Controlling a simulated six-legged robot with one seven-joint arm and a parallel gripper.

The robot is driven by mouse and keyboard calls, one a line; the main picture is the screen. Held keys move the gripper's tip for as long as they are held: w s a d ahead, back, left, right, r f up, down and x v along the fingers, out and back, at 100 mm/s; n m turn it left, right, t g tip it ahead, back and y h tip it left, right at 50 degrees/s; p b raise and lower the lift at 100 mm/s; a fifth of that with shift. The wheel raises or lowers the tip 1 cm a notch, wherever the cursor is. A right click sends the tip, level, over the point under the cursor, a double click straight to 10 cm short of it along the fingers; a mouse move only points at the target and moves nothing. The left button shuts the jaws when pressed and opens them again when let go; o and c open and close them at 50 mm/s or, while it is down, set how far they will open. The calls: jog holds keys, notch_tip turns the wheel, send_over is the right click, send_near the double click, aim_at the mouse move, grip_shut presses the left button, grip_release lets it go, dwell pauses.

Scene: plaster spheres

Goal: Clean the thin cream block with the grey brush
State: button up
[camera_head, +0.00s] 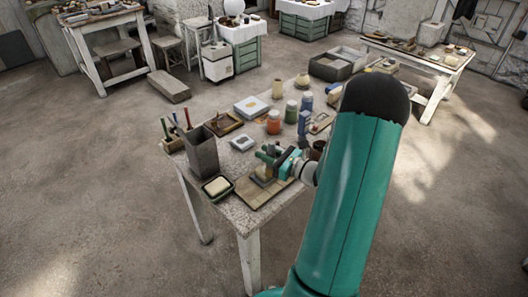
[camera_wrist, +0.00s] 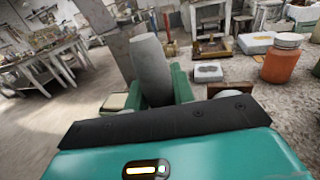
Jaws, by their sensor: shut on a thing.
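My gripper (camera_head: 268,158) is low over the near end of the speckled table, and its green fingers are shut on the grey brush. In the wrist view the brush's tapered grey handle (camera_wrist: 151,66) stands up between the fingers (camera_wrist: 160,95). The brush's lower end is hidden there; in the head view a greyish part (camera_head: 264,175) shows under the fingers, over a tan board (camera_head: 250,194). I cannot tell whether it touches. A cream block (camera_head: 217,186) lies in a dark shallow tray left of the board; whether it is the thin one is unclear.
A tall grey container (camera_head: 203,152) stands behind the tray. Paint jars, including an orange one (camera_head: 274,123), a white-and-blue box (camera_head: 252,107) and a small grey block (camera_head: 242,143) stand farther back. My arm covers the table's right side.

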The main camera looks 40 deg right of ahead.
jog(key=shift+w, duration=0.15)
jog(key=shift+d+x, duration=0.25)
jog(key=shift+x, duration=0.85)
jog(key=shift+d+x, duration=0.2)
jog(key=shift+x, duration=0.95)
jog(key=shift+a+v, duration=0.25)
jog(key=shift+v, duration=0.9)
jog(key=shift+a+v, duration=0.25)
jog(key=shift+v, duration=0.85)
jog(key=w, duration=0.4)
jog(key=shift+w, duration=0.3)
